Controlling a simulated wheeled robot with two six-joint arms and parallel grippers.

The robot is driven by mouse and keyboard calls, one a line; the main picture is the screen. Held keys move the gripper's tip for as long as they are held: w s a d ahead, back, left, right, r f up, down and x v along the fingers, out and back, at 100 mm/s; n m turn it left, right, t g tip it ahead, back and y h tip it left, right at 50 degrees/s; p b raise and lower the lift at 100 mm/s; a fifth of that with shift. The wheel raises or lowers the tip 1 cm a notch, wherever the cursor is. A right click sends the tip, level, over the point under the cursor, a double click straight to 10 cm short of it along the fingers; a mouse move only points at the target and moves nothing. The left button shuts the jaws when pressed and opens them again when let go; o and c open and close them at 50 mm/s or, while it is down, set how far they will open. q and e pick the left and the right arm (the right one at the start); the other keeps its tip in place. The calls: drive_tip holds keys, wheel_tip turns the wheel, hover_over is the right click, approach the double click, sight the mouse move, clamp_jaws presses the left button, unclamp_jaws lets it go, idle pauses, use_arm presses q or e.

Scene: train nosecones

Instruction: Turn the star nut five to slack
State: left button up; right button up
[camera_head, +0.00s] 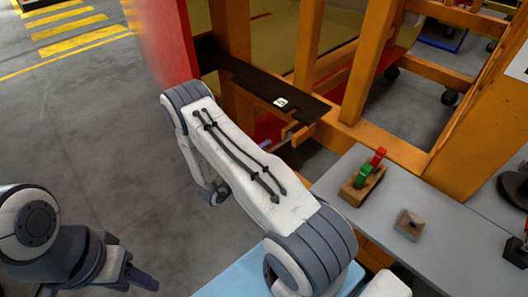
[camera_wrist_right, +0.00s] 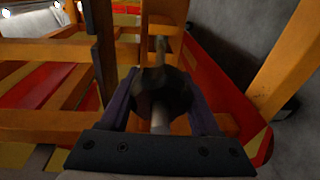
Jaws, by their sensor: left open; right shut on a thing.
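In the right wrist view, a dark, rounded star nut (camera_wrist_right: 165,92) sits between the fingers of my right gripper (camera_wrist_right: 160,88), on a pale metal rod or bolt. The gripper is shut on it. Its number cannot be read, and its turned angle is unclear. In the head view my right arm covers the nut and most of that gripper. My left gripper (camera_head: 138,282) is open and empty over the floor at the lower left, far from the nut.
A dark plate (camera_head: 250,78) with a white marker spans the orange frame (camera_head: 345,85). A grey table (camera_head: 450,240) at the right holds a wooden block (camera_head: 352,190) with green and red pegs, and a small wooden block (camera_head: 409,224). Floor at the left is clear.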

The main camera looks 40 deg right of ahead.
drive_tip(key=o, duration=1.4)
drive_tip(key=shift+a, duration=0.1)
drive_tip(key=a, duration=0.3)
drive_tip(key=s+a+b, duration=0.1)
drive_tip(key=a, duration=0.2)
drive_tip(key=a+b, duration=0.1)
drive_tip(key=a, duration=0.3)
drive_tip(key=shift+s+a+r, duration=0.1)
drive_tip(key=shift+s+r, duration=0.25)
drive_tip(key=shift+r, duration=0.05)
